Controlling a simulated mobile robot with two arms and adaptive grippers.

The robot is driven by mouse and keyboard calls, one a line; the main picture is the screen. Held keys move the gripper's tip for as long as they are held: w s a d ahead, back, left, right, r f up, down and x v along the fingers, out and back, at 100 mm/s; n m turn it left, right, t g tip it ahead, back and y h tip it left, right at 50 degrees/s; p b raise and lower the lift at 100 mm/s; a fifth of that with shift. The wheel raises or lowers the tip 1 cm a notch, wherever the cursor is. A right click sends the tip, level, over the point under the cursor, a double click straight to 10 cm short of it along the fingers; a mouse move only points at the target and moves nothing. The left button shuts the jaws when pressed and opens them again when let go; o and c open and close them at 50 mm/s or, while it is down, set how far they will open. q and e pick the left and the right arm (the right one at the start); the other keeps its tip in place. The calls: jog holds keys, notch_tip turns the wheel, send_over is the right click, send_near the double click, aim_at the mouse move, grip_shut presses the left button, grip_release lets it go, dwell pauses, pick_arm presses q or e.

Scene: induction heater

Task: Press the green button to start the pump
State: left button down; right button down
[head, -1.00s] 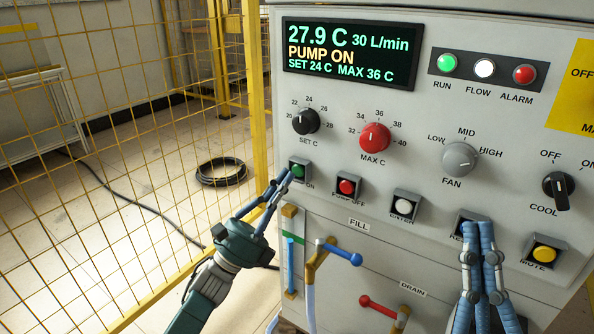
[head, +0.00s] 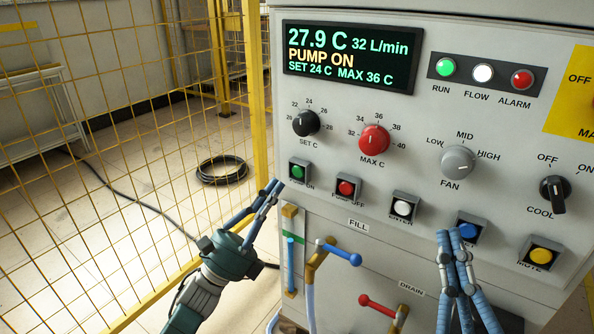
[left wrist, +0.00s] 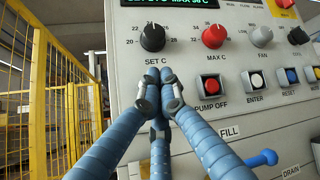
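The green PUMP ON button (head: 297,171) sits at the left of the panel's button row. The display (head: 348,55) reads 27.9 C, 32 L/min, PUMP ON, SET 24 C and MAX 36 C. My left gripper (head: 273,187) has its fingers together and empty, with the tips just below left of the green button and apart from it. In the left wrist view the same fingers (left wrist: 160,85) meet below the SET C knob (left wrist: 152,37) and hide the green button. My right gripper (head: 449,234) is shut and empty in front of the lower panel.
The red PUMP OFF button (head: 347,187) is beside the green one, then ENTER (head: 402,207), a blue button (head: 467,231) and yellow MUTE (head: 541,255). Blue-handled (head: 342,251) and red-handled (head: 378,306) valves stick out below. A yellow mesh fence (head: 130,150) stands left.

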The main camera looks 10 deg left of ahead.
pick_arm(q)
jog(key=shift+s+a, duration=0.25)
jog(key=shift+s, duration=0.35)
pick_arm(e)
jog(key=shift+w+f+g, duration=0.5)
jog(key=shift+f, duration=0.35)
